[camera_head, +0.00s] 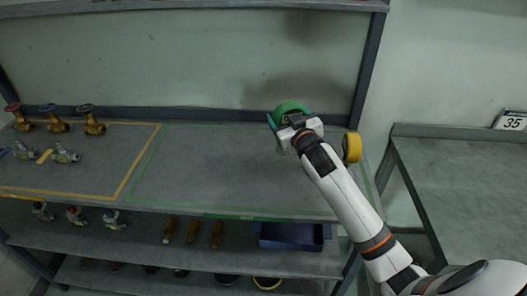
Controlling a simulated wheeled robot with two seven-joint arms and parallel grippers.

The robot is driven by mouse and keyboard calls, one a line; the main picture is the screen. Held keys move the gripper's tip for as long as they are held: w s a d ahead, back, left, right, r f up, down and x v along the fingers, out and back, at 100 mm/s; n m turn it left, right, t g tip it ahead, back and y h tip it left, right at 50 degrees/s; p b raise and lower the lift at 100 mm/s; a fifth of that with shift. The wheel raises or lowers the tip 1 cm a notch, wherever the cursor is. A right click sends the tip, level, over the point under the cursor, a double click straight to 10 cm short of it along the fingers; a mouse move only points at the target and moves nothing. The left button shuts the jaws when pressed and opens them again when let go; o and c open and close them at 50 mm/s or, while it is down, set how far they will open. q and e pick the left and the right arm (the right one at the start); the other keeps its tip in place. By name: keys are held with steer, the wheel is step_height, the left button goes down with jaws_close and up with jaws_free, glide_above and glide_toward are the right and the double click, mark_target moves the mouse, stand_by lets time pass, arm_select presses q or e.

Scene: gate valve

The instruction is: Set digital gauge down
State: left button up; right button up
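A round green object (290,107), which looks like the digital gauge, is at the right part of the upper shelf in the head view. My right gripper (289,115) reaches in from the right, with teal fingertips on either side of the green object, and appears shut on it. The gauge's face and underside are hidden, and I cannot tell whether it touches the shelf top (220,170). My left gripper is not in view.
A yellow round object (353,147) is close beside my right wrist. Several valves (93,122) stand inside the yellow outline at left. The green-outlined area is mostly clear. Lower shelves hold brass parts (192,230) and a blue tray (292,236). An empty table (465,185) stands at right.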

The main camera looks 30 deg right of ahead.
steer(key=f, duration=0.4)
steer(key=shift+s+f, duration=0.15)
steer(key=shift+s, duration=0.1)
step_height(320, 180, down, 4)
steer(key=shift+f, duration=0.15)
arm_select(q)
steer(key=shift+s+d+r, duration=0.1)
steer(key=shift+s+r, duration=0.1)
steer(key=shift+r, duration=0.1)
arm_select(e)
steer(key=shift+w, duration=0.1)
steer(key=o, duration=1.3)
steer(key=shift+f, duration=0.1)
steer(key=shift+c, duration=0.2)
